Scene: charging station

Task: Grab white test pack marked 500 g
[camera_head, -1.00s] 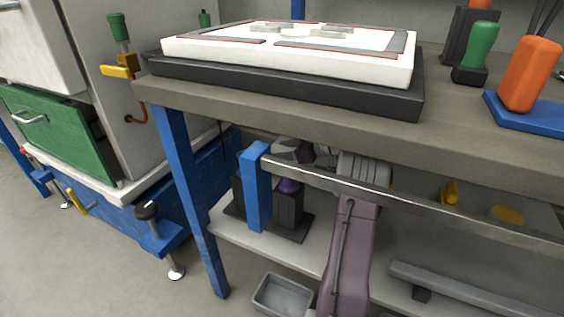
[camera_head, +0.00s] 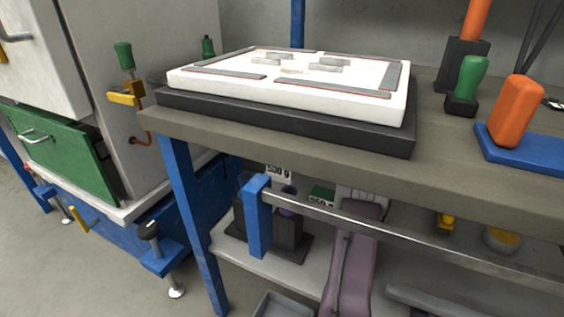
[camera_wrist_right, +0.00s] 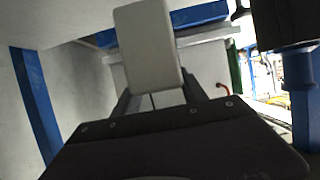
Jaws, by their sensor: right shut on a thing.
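My right gripper (camera_wrist_right: 157,95) is shut on a white pack (camera_wrist_right: 148,45) in the right wrist view; the face shown there is plain. My left gripper is not in view.
A metal rail (camera_head: 420,235) runs across the front below the worktop, close to my right arm. A small green item (camera_head: 322,194) with print lies behind it. A dark stand (camera_head: 290,230) is on the lower shelf. A grey bin (camera_head: 284,306) is below.

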